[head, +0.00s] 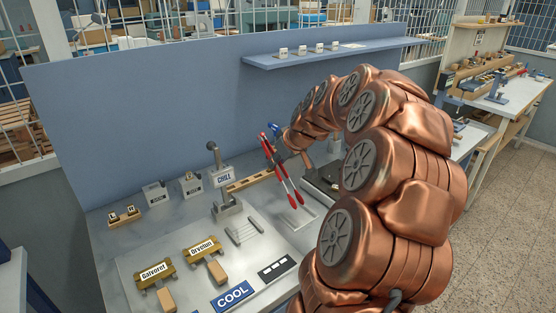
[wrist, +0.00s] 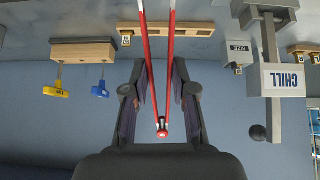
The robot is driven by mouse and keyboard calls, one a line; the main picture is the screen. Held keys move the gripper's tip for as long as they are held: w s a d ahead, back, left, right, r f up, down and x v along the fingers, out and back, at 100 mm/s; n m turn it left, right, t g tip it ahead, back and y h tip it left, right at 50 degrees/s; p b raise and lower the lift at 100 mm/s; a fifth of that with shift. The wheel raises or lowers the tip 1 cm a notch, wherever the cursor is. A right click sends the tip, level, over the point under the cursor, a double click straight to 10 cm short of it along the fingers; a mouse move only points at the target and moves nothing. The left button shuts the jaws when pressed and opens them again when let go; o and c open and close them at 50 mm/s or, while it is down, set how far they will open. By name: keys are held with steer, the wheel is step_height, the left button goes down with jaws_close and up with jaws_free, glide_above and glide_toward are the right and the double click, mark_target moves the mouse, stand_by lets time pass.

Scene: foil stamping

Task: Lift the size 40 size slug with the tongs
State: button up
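My gripper (wrist: 160,98) is closed around the red tongs (head: 283,175), one finger along each tong arm. The tongs also show in the wrist view (wrist: 147,45), with their joined end between my fingers and the arms spread apart. In the head view they slant down over the grey bench, tips apart with nothing seen between them. A wooden strip (head: 250,181) with small pieces lies left of the tongs. The wrist view shows a small marked piece (wrist: 126,38) by a wooden block (wrist: 82,51). I cannot read which piece is size 40.
The CHILL block (head: 223,176) with its upright handle stands left of the tongs. Nameplates (head: 154,271), a COOL plate (head: 232,294) and a slotted metal piece (head: 244,230) lie in front. A wall shelf (head: 330,53) holds several white blocks. My arm hides the bench's right side.

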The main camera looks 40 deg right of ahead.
steer(key=shift+r, duration=0.1)
stand_by(0.5)
step_height(320, 180, up, 10)
steer(key=shift+f, duration=0.1)
stand_by(0.5)
steer(key=shift+s, duration=0.1)
stand_by(0.6)
